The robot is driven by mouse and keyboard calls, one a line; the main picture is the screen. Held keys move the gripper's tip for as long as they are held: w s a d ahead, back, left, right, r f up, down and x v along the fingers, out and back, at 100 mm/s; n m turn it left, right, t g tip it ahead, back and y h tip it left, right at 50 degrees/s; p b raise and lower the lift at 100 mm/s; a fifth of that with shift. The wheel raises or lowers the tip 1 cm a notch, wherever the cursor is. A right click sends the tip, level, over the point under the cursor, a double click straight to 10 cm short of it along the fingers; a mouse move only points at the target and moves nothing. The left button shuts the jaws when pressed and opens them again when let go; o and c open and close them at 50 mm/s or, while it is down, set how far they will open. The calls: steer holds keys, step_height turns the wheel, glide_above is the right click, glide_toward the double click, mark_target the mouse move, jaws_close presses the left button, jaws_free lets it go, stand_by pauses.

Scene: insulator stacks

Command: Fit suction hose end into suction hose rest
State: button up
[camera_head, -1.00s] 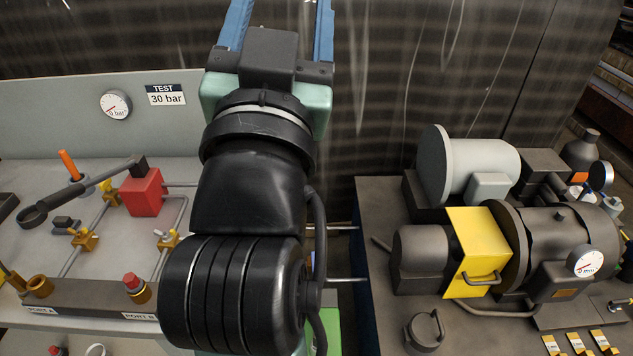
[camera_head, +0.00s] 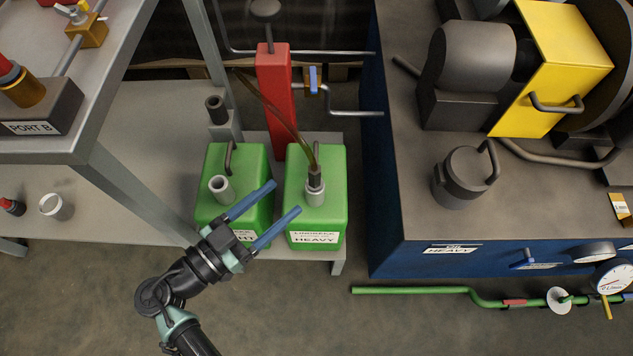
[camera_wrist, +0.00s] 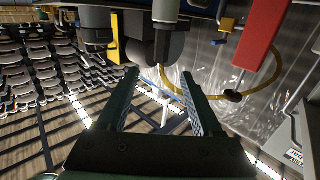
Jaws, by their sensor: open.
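The suction hose is a thin amber-brown tube (camera_head: 275,112) running from the red post (camera_head: 273,95) down to the green can marked HEAVY (camera_head: 330,205). Its dark end piece (camera_head: 315,178) sits in the pale neck of that can. A dark ring-topped holder (camera_head: 216,108) on a grey block behind the other green can (camera_head: 243,172) may be the rest; I cannot tell for sure. My gripper (camera_head: 286,197) is open and empty, its blue fingers over the front of the cans, left of the hose end. The wrist view shows the fingers (camera_wrist: 159,73) apart and the yellowish hose (camera_wrist: 272,75) beyond.
The left bench (camera_head: 120,110) has a leg close to my arm. The blue cabinet (camera_head: 385,215) stands right of the cans, with a yellow guard (camera_head: 560,60) on top. A green pipe (camera_head: 410,290) runs low in front.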

mark_target(320, 166)
steer(key=x, duration=0.6)
steer(key=shift+w+d+f, duration=0.15)
steer(key=shift+d, duration=0.2)
steer(key=shift+b+x, duration=0.6)
steer(key=shift+x, duration=2.35)
steer(key=shift+w+a, duration=0.15)
steer(key=shift+a, duration=0.05)
jaws_close()
